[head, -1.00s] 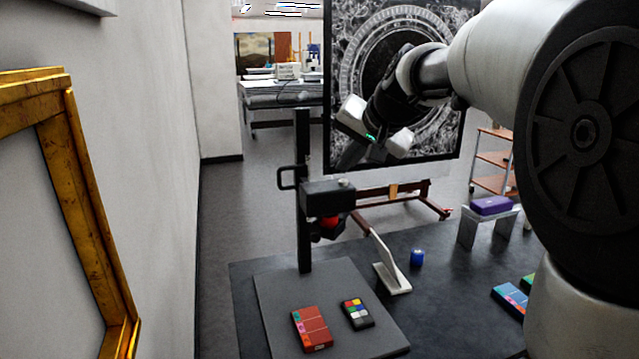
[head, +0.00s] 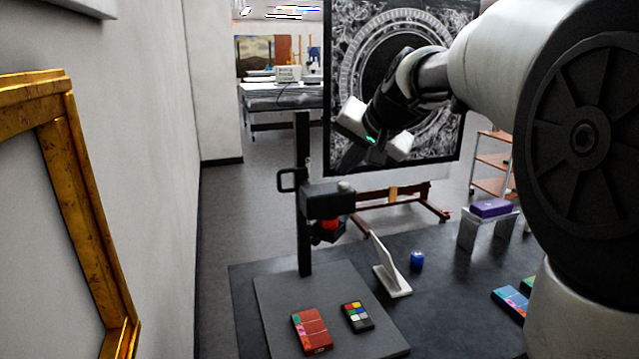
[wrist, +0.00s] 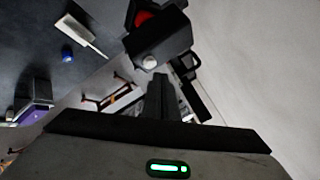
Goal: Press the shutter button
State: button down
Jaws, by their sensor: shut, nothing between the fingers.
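A dark camera (head: 322,201) is mounted on the black upright of a copy stand, with a red part beneath it. The shutter button is a small pale round knob (head: 345,186) on the camera's top. In the wrist view the button (wrist: 149,62) shows on the near edge of the camera body (wrist: 160,38). My gripper (head: 347,163) is shut and empty, above the button in the head view. In the wrist view the dark fingers (wrist: 161,80) end close to the button and appear slightly apart from it. The exact gap cannot be told.
The stand's grey base (head: 275,310) holds a red box (head: 311,331) and a colour checker (head: 357,316). A gilt frame (head: 85,210) is at left.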

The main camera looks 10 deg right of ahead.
jog(key=shift+f, duration=0.15)
dwell(0.6)
jog(key=shift+f+b, duration=0.3)
jog(key=shift+b, duration=0.1)
jog(key=shift+f+b, duration=0.35)
jog(key=shift+f, duration=0.05)
dwell(0.4)
dwell(0.4)
jog(key=shift+r+p, duration=0.65)
jog(key=shift+r, duration=0.2)
notch_tip(320, 180, up, 5)
jog(key=p, duration=0.4)
